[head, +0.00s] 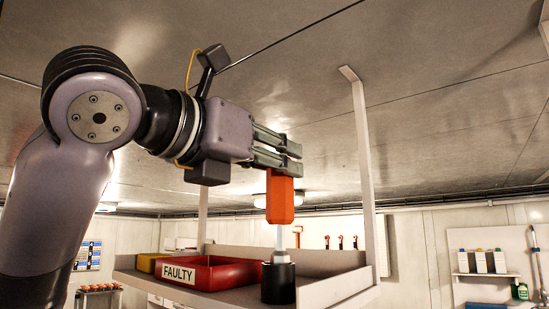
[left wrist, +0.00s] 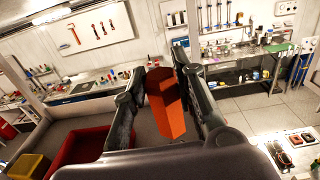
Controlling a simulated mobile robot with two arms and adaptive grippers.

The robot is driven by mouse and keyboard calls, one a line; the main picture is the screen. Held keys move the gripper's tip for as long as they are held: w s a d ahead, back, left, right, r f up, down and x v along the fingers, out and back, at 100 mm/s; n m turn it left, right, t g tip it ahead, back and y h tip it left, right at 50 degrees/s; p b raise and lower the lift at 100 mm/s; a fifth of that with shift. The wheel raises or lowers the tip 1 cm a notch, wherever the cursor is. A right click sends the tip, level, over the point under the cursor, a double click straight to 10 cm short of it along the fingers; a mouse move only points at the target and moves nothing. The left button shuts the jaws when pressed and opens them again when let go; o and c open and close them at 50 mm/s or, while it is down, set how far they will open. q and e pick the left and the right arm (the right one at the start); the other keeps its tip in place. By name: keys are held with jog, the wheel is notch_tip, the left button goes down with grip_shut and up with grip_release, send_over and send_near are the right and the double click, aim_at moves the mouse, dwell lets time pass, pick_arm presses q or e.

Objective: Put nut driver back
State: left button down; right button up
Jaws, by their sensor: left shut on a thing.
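The nut driver (head: 281,197) has an orange handle and a pale metal shaft. My left gripper (head: 287,157) comes in from the left and is shut on the top of the handle. The driver hangs upright below the fingers. In the left wrist view the orange handle (left wrist: 166,108) sits between the two fingers. A black cylindrical holder (head: 279,283) stands on the shelf directly under the driver. The shaft's lower end meets the holder's top in the head view; how deep it sits inside I cannot tell. My right gripper is not in view.
A red bin labelled FAULTY (head: 215,276) stands left of the holder, with a yellow bin (head: 147,263) beyond it. The shelf (head: 338,287) has a raised rim and upright posts (head: 363,160) close to the gripper. Workbenches (left wrist: 245,75) stand farther off.

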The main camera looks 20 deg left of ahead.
pick_arm(q)
jog(key=shift+f+b, duration=0.35)
jog(key=shift+f, duration=0.25)
jog(key=c, duration=1.2)
grip_release()
jog(key=shift+s, duration=0.1)
jog(key=v, duration=1.2)
